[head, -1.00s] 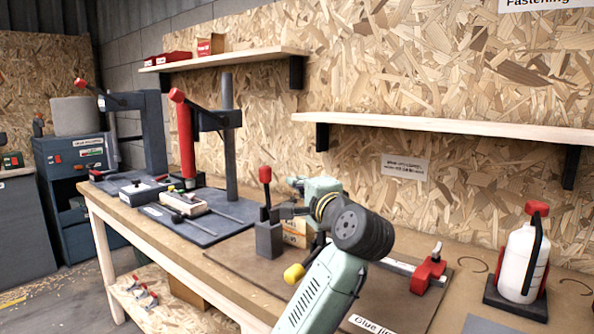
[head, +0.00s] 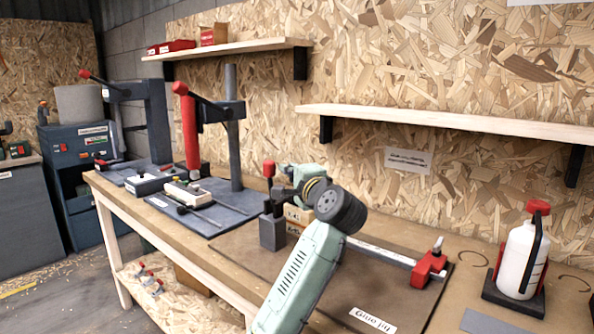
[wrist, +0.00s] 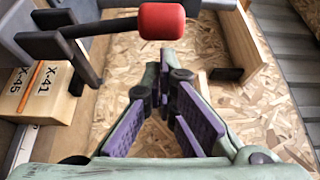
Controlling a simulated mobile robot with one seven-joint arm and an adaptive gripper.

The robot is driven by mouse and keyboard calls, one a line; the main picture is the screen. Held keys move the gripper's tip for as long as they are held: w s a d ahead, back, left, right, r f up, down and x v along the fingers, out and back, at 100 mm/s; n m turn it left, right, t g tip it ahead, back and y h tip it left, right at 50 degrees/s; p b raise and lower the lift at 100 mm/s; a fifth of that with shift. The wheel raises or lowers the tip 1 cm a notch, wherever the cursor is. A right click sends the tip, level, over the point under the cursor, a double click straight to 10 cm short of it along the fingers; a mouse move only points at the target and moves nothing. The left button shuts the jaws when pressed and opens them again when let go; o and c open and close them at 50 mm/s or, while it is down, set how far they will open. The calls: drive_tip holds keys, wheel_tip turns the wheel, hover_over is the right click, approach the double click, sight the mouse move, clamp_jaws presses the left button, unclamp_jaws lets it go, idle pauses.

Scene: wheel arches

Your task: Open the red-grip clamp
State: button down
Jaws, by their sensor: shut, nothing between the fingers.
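The red-grip clamp stands on a grey block (head: 272,233) on the workbench in the head view. Its red grip (head: 269,169) tops a dark upright lever. In the wrist view the red grip (wrist: 161,20) is at the top, on a dark bar running left to the clamp frame. My gripper (wrist: 158,75) is shut and empty, its fingertips just below the red grip in that picture. I cannot tell whether they touch it. In the head view my wrist partly hides the fingers and the clamp's right side.
A press with a red handle (head: 189,130) stands left.

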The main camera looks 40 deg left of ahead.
drive_tip(key=shift+x, duration=1.15)
drive_tip(key=shift+s+f, duration=0.1)
drive_tip(key=shift+s, duration=0.05)
drive_tip(key=shift+s+n+b, duration=0.25)
drive_tip(key=shift+n+b, duration=0.15)
drive_tip(key=shift+b, duration=0.05)
